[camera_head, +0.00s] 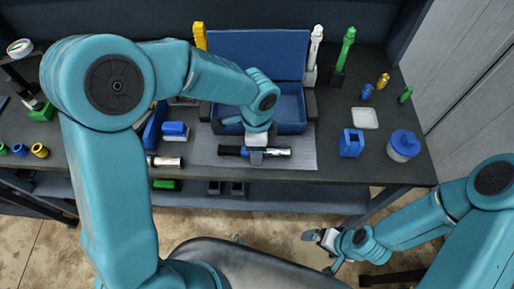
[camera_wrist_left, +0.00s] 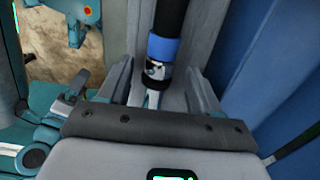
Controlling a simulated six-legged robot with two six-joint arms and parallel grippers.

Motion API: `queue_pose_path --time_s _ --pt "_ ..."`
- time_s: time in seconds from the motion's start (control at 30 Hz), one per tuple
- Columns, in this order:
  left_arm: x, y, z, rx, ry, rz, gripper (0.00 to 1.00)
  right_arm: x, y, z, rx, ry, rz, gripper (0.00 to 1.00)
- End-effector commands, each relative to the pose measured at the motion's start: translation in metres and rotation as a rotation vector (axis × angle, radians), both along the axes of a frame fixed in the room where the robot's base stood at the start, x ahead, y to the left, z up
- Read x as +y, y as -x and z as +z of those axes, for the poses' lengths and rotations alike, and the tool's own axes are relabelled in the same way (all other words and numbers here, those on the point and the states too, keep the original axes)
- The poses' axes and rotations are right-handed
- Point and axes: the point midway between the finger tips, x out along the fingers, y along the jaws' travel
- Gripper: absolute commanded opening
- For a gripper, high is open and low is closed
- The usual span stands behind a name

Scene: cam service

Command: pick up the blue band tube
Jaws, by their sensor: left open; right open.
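The blue band tube (camera_head: 278,152) lies across the grey mat (camera_head: 215,155) at the front of the bench. It is black and silver with a blue band. My left gripper (camera_head: 256,156) is over its middle and hides part of it. In the left wrist view the tube (camera_wrist_left: 163,50) runs between the two spread fingers of my left gripper (camera_wrist_left: 160,88), with a gap on each side. Whether the fingers reach down around it is hard to tell. My right gripper (camera_head: 322,240) is open and empty, away from the bench, low on the right.
An open blue case (camera_head: 291,108) stands right behind the tube. Another pale tube (camera_head: 165,161) lies left of the mat. A blue holder (camera_head: 351,143), a blue-lidded jar (camera_head: 403,146) and a white tray (camera_head: 365,118) stand to the right. The mat's right end is clear.

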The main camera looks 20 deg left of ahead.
Motion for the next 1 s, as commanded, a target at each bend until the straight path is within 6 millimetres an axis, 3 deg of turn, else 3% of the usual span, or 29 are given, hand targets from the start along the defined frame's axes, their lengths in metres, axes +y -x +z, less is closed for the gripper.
queue_pose_path --time_s 0.3,0.33,0.5,0.57,0.83,1.0 --pt "0.0 -0.001 -0.01 -0.001 0.001 -0.001 0.64 0.0 0.0 0.0 0.0 0.0 0.0 1.0" --pt "0.0 -0.001 -0.01 -0.001 0.001 -0.001 0.57 0.0 0.0 0.0 0.0 0.0 0.0 1.0" --pt "0.0 -0.001 -0.009 -0.001 0.001 -0.001 0.06 0.0 0.0 0.0 0.0 0.0 0.0 1.0" --pt "0.0 -0.001 -0.009 -0.001 0.001 -0.001 0.0 0.0 0.0 0.0 0.0 0.0 0.0 1.0" --pt "0.0 -0.001 -0.006 -0.002 0.0 0.0 0.0 0.0 0.0 0.0 0.0 0.0 0.0 1.0" --pt "0.0 -0.002 0.011 -0.006 0.001 0.001 0.0 0.0 0.0 0.0 0.0 0.0 0.0 1.0"
